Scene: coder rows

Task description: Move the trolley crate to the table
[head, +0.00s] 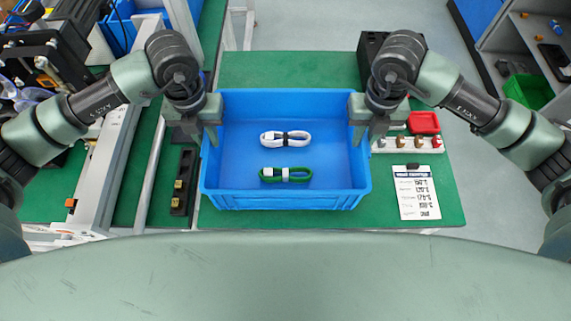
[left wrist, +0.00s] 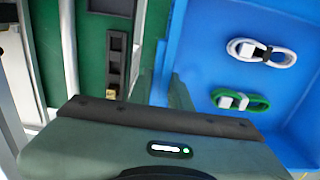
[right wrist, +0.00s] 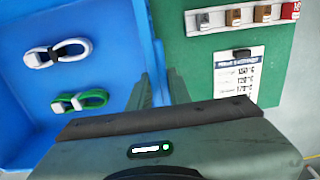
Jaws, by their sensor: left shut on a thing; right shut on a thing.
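The blue crate (head: 285,200) is in the middle of the head view, over the green table (head: 285,70). I cannot tell whether its base touches the table top. A white cable bundle (head: 284,138) and a green cable bundle (head: 286,175) lie inside it. My left gripper (head: 207,128) is shut on the crate's left wall, and my right gripper (head: 362,125) is shut on its right wall. The crate also shows in the left wrist view (left wrist: 205,75) and the right wrist view (right wrist: 110,20). The fingertips are partly hidden by the crate walls.
To the right of the crate lie a card with printed text (head: 416,190), a strip of small connectors (head: 408,144) and a red tray (head: 423,122). A black holder (head: 181,185) and a pale rail stand to the left. A grey shelf is at the far right.

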